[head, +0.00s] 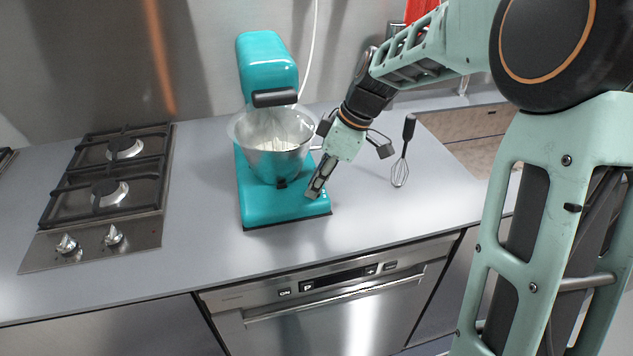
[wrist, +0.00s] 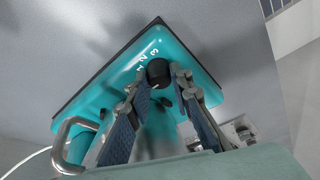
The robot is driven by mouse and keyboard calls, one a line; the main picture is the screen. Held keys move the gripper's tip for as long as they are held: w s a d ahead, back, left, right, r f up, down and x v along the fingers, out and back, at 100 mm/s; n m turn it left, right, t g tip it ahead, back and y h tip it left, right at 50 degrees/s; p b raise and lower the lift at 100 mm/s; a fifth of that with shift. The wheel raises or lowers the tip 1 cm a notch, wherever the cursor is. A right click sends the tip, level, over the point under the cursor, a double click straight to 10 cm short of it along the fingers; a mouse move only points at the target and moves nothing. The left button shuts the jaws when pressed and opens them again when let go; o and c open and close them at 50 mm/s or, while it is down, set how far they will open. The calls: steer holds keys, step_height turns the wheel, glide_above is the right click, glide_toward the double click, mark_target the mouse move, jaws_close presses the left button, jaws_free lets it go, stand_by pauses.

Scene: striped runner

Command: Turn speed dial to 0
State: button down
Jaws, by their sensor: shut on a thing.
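The teal stand mixer (head: 268,62) stands on the counter with its head tilted up over a metal bowl (head: 274,143) with white contents. Its speed dial (wrist: 159,72) is a round black knob on the base, beside the white digits 1, 2 and 3. I cannot tell which digit the dial points to, and no 0 is visible. My gripper (wrist: 157,84) has one finger on each side of the dial and is shut on it. In the head view my gripper (head: 316,190) reaches down to the right front of the mixer base and hides the dial.
A gas hob (head: 107,190) with two front knobs lies to the left. A dishwasher front (head: 330,305) is below the counter edge. The bowl stands close to my wrist.

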stand_by(0.3)
steer(key=c, duration=1.7)
jaws_free()
steer(key=shift+c, duration=0.2)
steer(key=v, duration=1.2)
